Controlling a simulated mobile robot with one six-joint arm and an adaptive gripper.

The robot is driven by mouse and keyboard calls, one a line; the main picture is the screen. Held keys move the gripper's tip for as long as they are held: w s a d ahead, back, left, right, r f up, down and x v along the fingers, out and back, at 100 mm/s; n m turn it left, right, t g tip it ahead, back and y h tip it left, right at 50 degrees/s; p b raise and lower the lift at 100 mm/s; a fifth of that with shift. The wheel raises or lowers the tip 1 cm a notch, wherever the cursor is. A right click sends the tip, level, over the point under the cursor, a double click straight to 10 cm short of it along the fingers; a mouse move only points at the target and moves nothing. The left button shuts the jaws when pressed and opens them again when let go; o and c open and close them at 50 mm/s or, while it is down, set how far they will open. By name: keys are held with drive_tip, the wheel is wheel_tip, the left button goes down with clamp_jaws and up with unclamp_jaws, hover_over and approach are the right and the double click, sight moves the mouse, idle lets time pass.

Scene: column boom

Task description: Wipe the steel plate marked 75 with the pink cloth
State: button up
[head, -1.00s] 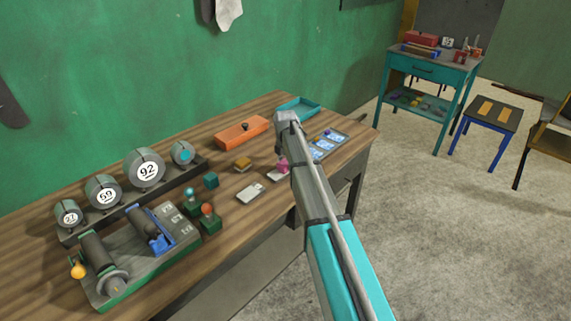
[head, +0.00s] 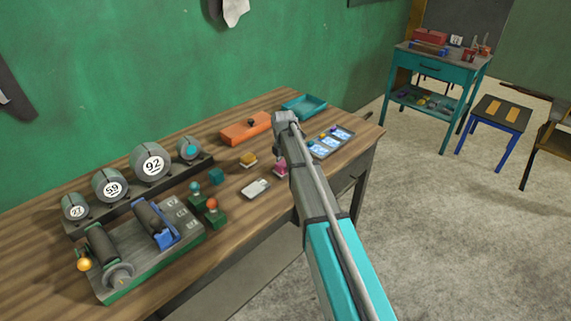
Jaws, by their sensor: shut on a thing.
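The pink cloth (head: 280,168) is a small patch just left of my arm, low over the wooden table in the head view. My gripper (head: 281,159) is mostly hidden behind my wrist and is shut on the cloth. A pale edge shows under the cloth; it looks like a plate, but most of it is covered. A light steel plate (head: 255,188) lies flat on the table, left of and nearer than the cloth, apart from it. Its marking is too small to read, and I see no readable 75.
Blue cards (head: 330,142) lie right of my arm. Knobbed green blocks (head: 213,212), a roller fixture (head: 150,245) and numbered drums (head: 152,163) occupy the left.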

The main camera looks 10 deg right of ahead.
drive_tip(key=shift+s+a, duration=0.1)
drive_tip(key=shift+a, duration=0.05)
drive_tip(key=shift+s+a, duration=0.45)
drive_tip(key=shift+a, duration=0.35)
drive_tip(key=shift+s+a, duration=0.45)
drive_tip(key=shift+a, duration=0.3)
drive_tip(key=shift+r+p, duration=0.15)
drive_tip(key=shift+p, duration=0.15)
wheel_tip(320, 180, up, 6)
drive_tip(key=p, duration=0.5)
drive_tip(key=shift+p, duration=0.4)
wheel_tip(320, 180, up, 3)
drive_tip(key=p, duration=0.3)
drive_tip(key=shift+f, duration=0.25)
drive_tip(key=shift+f+b, duration=0.45)
drive_tip(key=shift+b, duration=0.2)
